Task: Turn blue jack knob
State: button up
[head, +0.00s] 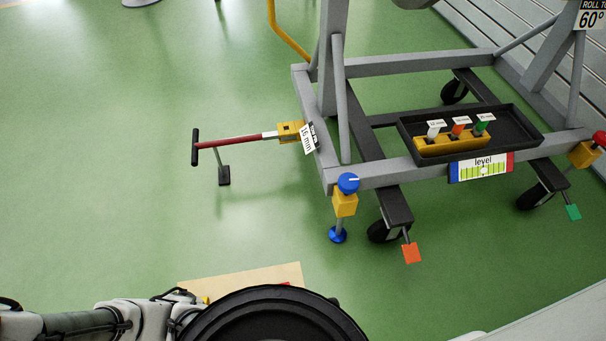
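The blue jack knob (348,183) is a round blue cap with a white mark on top, at the near left corner of the grey frame. Below it is a yellow block (345,204), then a thin post ending in a blue foot (338,235) at the green floor. Nothing touches the knob. My gripper is not in view; only parts of my own body show along the bottom edge.
A red tow bar (235,142) juts left from the frame (372,177). A black tray (522,134) holds a yellow rack of tools. A level gauge (481,168) hangs on the front beam. An orange tab (411,253) sticks out near a caster. Left floor is clear.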

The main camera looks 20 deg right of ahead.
aim_at(348, 183)
jog(key=l+u, duration=0.2)
jog(key=u, duration=0.25)
jog(key=k+l+u, duration=0.1)
jog(key=u, duration=0.35)
jog(key=k+l, duration=0.15)
jog(key=l, duration=0.2)
jog(key=k+l, duration=0.2)
jog(key=l, duration=0.1)
